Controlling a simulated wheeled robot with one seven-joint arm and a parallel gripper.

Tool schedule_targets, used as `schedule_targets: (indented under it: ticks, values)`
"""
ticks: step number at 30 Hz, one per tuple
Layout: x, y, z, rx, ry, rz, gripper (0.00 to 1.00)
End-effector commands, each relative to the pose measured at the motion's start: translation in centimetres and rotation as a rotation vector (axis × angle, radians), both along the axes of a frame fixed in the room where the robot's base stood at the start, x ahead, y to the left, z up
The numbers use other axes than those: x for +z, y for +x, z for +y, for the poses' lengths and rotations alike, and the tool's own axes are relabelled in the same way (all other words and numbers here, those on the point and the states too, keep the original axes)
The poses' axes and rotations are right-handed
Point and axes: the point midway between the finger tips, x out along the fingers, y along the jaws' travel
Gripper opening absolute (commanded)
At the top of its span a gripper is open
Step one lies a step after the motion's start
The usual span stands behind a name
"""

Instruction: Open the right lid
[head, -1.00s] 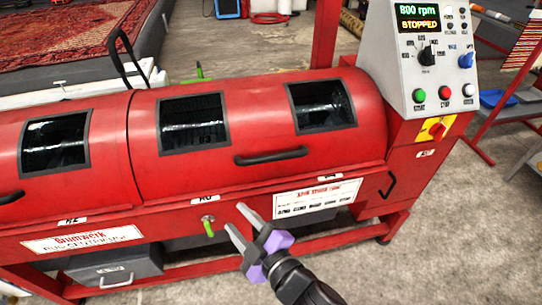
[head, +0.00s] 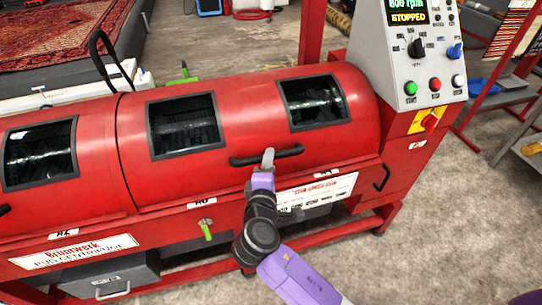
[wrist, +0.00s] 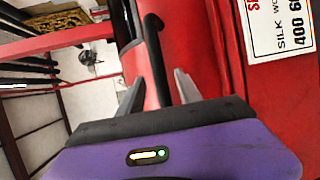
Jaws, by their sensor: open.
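The right lid (head: 237,108) is a red curved cover with two dark windows, lying closed on the drum housing. Its black bar handle (head: 245,160) runs along the lower front; the handle also shows in the wrist view (wrist: 157,45). My gripper (head: 268,160) is at the right half of this handle. In the wrist view, my gripper (wrist: 158,88) has its two grey fingers apart, with the handle running into the gap between them. The fingers are not closed on it. My gripper hides a little of the handle in the head view.
The left lid (head: 60,165) is closed beside it. A control panel (head: 408,60) reading STOPPED stands at the right end. A green-handled latch (head: 206,229) sits on the front below the lid. A red post (head: 311,35) rises behind; grey floor (head: 430,225) is open in front.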

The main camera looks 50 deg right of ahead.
Motion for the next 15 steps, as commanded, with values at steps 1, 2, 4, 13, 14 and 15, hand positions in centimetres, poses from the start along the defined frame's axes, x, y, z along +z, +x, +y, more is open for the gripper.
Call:
schedule_targets:
  ticks: [1, 2, 4, 13, 14, 15]
  values:
    - [-0.1, 0.4, -0.8, -0.004, 0.000, 0.001, 0.41]
    - [-0.2, 0.6, -1.1, -0.003, 0.000, 0.000, 0.41]
    - [-0.4, 1.1, -1.8, -0.002, 0.001, 0.000, 0.41]
    - [-0.7, 1.9, -3.0, 0.001, 0.001, -0.001, 0.41]
    - [-0.7, 1.9, -3.0, 0.001, 0.001, -0.001, 0.41]
    - [-0.7, 1.9, -3.0, 0.001, 0.001, -0.001, 0.41]
